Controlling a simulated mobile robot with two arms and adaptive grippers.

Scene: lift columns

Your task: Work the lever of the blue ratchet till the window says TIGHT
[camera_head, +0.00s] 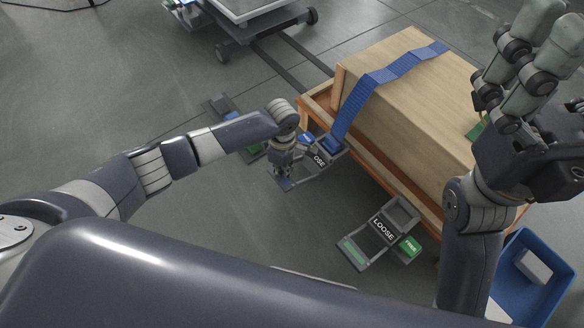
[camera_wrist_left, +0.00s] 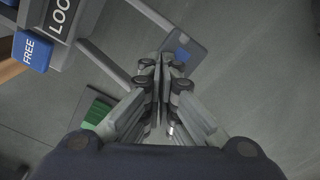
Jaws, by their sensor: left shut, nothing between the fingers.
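The blue ratchet (camera_head: 320,158) hangs at the near side of the wooden box, under the blue strap (camera_head: 385,77). Its window is partly hidden in the head view, where "OSE" shows; the left wrist view shows "LOO" (camera_wrist_left: 62,14) and a blue FREE tag (camera_wrist_left: 32,52). Its lever (camera_head: 287,184) reaches out to a flat end plate with a blue mark (camera_wrist_left: 183,54). My left gripper (camera_head: 279,172) is shut and empty, with its fingertips (camera_wrist_left: 161,64) at the lever's end plate; touching cannot be told. My right gripper (camera_head: 535,55) is raised at the right, its opening unclear.
A second ratchet (camera_head: 383,228) with LOOSE and a green FREE tag stands closer to me. The wooden box (camera_head: 425,85) sits on an orange-brown pallet (camera_head: 318,103). A blue bin (camera_head: 530,285) is at lower right. A cart (camera_head: 245,15) stands at the back. Floor is clear at left.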

